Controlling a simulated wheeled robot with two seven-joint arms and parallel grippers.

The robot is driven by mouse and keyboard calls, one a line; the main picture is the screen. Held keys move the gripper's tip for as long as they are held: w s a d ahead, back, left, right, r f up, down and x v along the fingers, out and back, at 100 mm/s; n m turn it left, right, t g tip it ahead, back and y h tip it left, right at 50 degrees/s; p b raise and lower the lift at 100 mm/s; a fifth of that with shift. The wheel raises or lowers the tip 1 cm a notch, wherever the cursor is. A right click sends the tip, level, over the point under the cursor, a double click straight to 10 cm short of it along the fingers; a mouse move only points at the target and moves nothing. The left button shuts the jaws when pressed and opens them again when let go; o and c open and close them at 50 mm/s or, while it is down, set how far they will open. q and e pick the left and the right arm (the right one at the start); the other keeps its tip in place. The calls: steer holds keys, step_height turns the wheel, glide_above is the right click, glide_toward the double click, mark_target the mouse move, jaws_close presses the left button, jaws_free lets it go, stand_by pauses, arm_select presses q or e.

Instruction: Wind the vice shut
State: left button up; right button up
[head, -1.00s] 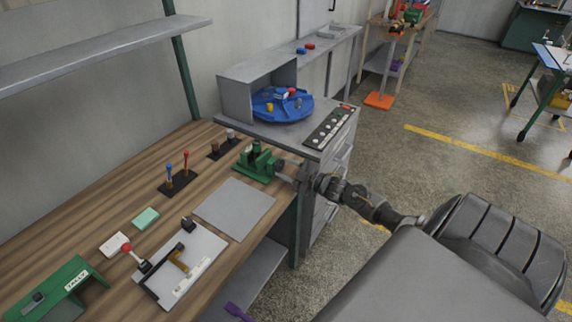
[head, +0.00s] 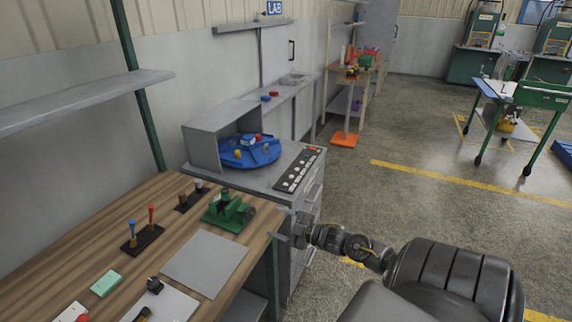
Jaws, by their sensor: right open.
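The green vice (head: 226,209) stands near the right end of the wooden workbench. Its dark, round screw end (head: 250,212) faces right, toward my arm. The gap between its jaws is too small to judge. My right gripper (head: 281,224) is open and empty, just off the bench's right edge. It is to the right of the vice, with a visible gap between its fingers and the screw end. My left gripper is not in view.
A grey plate (head: 205,263) lies on the bench in front of the vice. A black holder with red and blue-topped tools (head: 143,239) stands to the left. A grey cabinet with a blue turntable (head: 249,152) and a button panel (head: 299,170) is behind. Open floor lies to the right.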

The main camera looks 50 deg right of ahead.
steer(key=shift+v, duration=1.4)
steer(key=s+d+f+m+g+h, duration=0.2)
steer(key=d+f+h, duration=0.15)
steer(key=f, duration=0.35)
steer(key=s+d+f+m+g+h, duration=0.1)
steer(key=s+d+f+m+h, duration=0.1)
steer(key=d+f, duration=0.35)
steer(key=s+a+f+m+g+h, duration=0.1)
steer(key=s+f+m+g, duration=0.15)
steer(key=s+f, duration=0.55)
steer(key=s+a+f+m+g+h, duration=0.1)
steer(key=s+f+g, duration=0.2)
steer(key=f, duration=0.8)
steer(key=s+a+f+m+g, duration=0.1)
steer(key=s+a+f+g, duration=0.2)
steer(key=s+a+f, duration=0.45)
steer(key=s+a+f+m+g, duration=0.1)
steer(key=s+a+f+g, duration=0.3)
steer(key=s+f, duration=0.55)
steer(key=s+a+f+y, duration=0.1)
steer(key=s+a, duration=0.3)
steer(key=a, duration=0.4)
steer(key=s+a+f+y, duration=0.1)
steer(key=s+a, duration=0.3)
steer(key=a, duration=0.5)
steer(key=shift+s+a+f+g, duration=0.25)
steer(key=shift+s+f+g, duration=0.05)
steer(key=shift+g, duration=0.05)
